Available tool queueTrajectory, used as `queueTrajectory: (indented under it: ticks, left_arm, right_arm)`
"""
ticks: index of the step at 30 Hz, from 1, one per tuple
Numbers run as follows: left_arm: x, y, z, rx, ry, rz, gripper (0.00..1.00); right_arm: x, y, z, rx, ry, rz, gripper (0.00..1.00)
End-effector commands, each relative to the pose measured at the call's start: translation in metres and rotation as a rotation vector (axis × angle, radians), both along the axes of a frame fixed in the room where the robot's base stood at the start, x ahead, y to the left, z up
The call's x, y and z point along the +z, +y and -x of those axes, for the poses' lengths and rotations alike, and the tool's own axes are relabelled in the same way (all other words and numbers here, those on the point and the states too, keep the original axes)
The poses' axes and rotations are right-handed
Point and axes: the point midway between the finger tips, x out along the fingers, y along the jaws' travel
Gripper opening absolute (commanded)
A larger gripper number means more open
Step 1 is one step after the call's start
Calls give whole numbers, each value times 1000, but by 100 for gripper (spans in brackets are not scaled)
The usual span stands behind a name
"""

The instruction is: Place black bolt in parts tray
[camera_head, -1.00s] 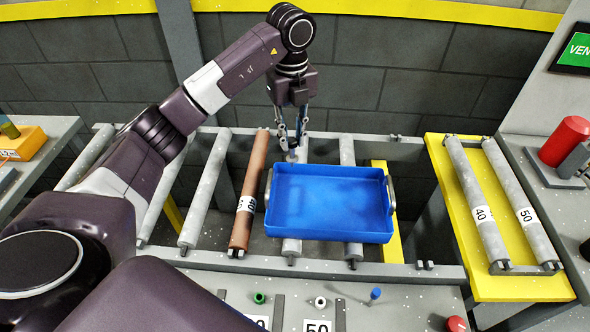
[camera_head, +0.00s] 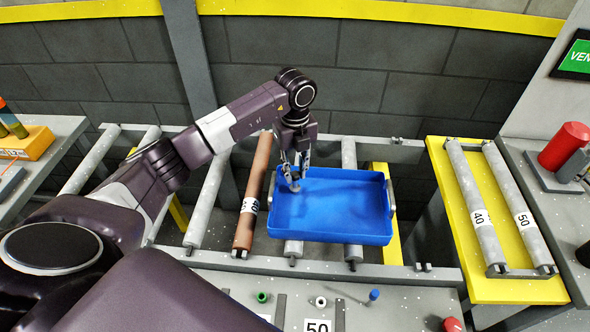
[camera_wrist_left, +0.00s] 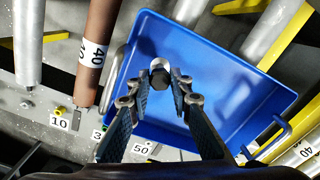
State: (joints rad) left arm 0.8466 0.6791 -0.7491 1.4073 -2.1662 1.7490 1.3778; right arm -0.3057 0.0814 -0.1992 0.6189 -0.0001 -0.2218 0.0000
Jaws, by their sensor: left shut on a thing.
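The blue parts tray (camera_head: 335,238) sits on the roller conveyor and looks empty inside. In the left wrist view the tray (camera_wrist_left: 235,90) fills the middle. My left gripper (camera_head: 291,176) is over the left part of the tray, pointing down. It is shut on the bolt (camera_head: 295,187), whose grey end hangs below the fingertips. In the left wrist view the left gripper (camera_wrist_left: 165,82) has the bolt (camera_wrist_left: 160,65) between its fingertips, with a dark part nearer the fingers. I cannot tell if the bolt touches the tray floor. My right gripper is not in view.
A brown roller (camera_head: 252,195) and grey rollers (camera_head: 206,200) lie left of the tray. A yellow frame (camera_head: 510,288) with two rollers stands at the right. Small green, white and blue parts (camera_head: 374,295) stand on the front bench. The tray's right half is clear.

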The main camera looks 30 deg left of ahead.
Motion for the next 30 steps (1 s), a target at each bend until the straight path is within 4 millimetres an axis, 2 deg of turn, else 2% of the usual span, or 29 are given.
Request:
queueTrajectory:
  ticks: [2,3,8,18,20,23,30]
  left_arm:
    - [-3,0,0,0,0,0,0]
    - [-3,0,0,1,0,0,20]
    - [-2,0,0,1,0,0,37]
    - [3,0,0,1,-1,1,37]
    - [7,0,-1,1,-4,0,37]
    - [22,1,-2,1,-6,-1,37]
    - [76,0,-1,0,-6,0,37]
  right_arm:
    - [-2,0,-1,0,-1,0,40]
    - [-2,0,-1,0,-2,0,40]
    - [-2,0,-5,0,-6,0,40]
    - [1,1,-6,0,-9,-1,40]
    - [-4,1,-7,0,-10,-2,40]
    - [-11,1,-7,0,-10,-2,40]
    - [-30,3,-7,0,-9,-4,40]
